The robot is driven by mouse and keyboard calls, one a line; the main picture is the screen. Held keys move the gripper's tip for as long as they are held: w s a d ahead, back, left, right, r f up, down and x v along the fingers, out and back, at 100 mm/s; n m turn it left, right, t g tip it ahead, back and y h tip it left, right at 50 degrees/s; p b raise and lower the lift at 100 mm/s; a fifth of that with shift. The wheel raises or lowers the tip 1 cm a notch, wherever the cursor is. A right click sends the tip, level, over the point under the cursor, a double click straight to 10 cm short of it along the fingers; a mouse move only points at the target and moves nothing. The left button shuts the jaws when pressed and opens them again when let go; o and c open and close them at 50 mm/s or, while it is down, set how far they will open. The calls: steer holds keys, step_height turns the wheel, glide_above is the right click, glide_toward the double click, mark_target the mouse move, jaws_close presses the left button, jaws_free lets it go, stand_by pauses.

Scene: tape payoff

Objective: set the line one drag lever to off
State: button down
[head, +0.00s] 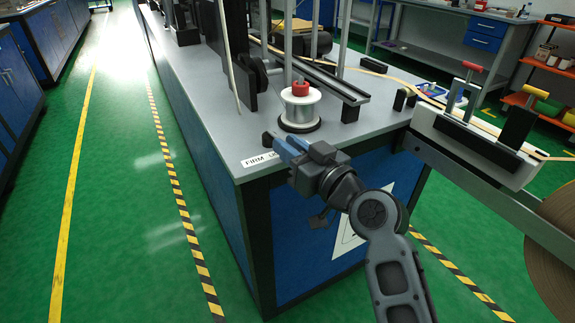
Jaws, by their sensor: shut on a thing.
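My gripper (285,145) is at the near corner of the grey bench top, with its blue fingers pointing up and left. A small dark piece (267,139), which looks like the end of the drag lever, shows just beyond the fingertips. My gripper is shut on it as far as can be seen; the fingers and wrist hide most of it. A white label (260,160) in front reads "FIRM"; the rest of its text is covered by my gripper. The lever's exact setting cannot be told.
A white spool (300,112) with a red knob (300,88) stands just behind my gripper. A dark upright plate (237,65) and a rail (318,78) are farther back. Green floor at left is clear.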

steer(key=shift+w+d+f+n+g+y+b, duration=0.1)
steer(key=shift+w+d+n+g+y+b, duration=0.3)
steer(key=shift+b, duration=0.9)
steer(key=shift+w+d+f+n+g+y+b, duration=0.15)
steer(key=shift+n+g+y+b, duration=0.55)
steer(key=shift+b, duration=0.55)
steer(key=shift+w+d+f+n+g+y+b, duration=0.15)
steer(key=shift+w+n+g+y+b, duration=0.35)
steer(key=shift+b, duration=0.8)
steer(key=g+b, duration=0.1)
steer(key=n+g+y+b, duration=0.1)
steer(key=g+b, duration=0.1)
steer(key=b, duration=0.1)
steer(key=shift+w+d+r+n, duration=0.25)
steer(key=shift+n, duration=0.05)
steer(key=shift+w+r, duration=0.1)
steer(key=c, duration=1)
jaws_free()
steer(key=v, duration=0.7)
steer(key=shift+d+p, duration=0.35)
steer(key=shift+d, duration=0.05)
